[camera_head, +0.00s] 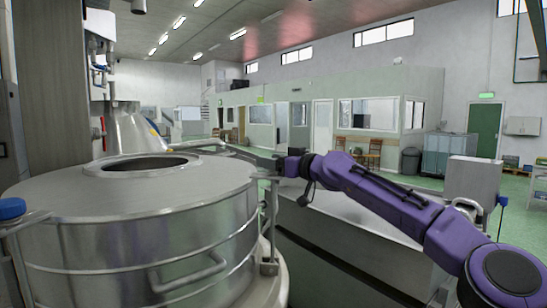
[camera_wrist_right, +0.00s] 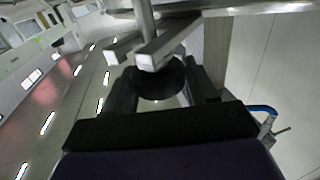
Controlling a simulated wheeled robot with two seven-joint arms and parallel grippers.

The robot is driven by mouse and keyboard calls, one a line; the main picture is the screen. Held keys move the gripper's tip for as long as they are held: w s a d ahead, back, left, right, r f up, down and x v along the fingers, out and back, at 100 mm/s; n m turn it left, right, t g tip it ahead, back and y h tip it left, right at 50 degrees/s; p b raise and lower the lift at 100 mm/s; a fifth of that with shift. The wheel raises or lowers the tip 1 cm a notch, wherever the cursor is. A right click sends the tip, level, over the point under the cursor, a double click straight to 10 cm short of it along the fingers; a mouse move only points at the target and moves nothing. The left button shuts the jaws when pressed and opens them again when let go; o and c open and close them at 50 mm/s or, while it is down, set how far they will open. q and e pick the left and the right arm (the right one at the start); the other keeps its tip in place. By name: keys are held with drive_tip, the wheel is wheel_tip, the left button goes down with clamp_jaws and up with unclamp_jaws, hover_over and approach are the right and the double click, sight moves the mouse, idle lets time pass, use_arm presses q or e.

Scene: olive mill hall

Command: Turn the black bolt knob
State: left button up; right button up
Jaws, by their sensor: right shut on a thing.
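My right gripper (camera_head: 284,166) reaches in from the right to the rim of the large steel vat (camera_head: 150,262). In the right wrist view its dark fingers stand on both sides of the round black bolt knob (camera_wrist_right: 160,82), and the gripper (camera_wrist_right: 161,90) is shut on it. The knob sits below a steel bracket with two square bar ends (camera_wrist_right: 145,55). In the head view the knob is hard to tell from the dark gripper. My left gripper is not in view.
A blue knob (camera_head: 12,208) is at the left rim. A steel trough (camera_head: 345,222) lies below my right arm. Chairs (camera_head: 368,150) and a bin (camera_head: 410,160) stand far back.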

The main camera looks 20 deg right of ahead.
drive_tip(key=shift+n+g+y+p, duration=0.6)
drive_tip(key=shift+n+y+p, duration=0.1)
drive_tip(key=shift+y+p, duration=0.2)
drive_tip(key=shift+a+f, duration=0.1)
drive_tip(key=shift+f, duration=0.1)
drive_tip(key=shift+f+n, duration=0.1)
drive_tip(key=shift+n, duration=0.2)
drive_tip(key=o, duration=1)
drive_tip(key=shift+a, duration=0.1)
drive_tip(key=shift+w, duration=0.15)
drive_tip(key=b+v, duration=0.5)
drive_tip(key=v, duration=0.5)
drive_tip(key=shift+d+b, duration=0.3)
drive_tip(key=shift+b, duration=0.05)
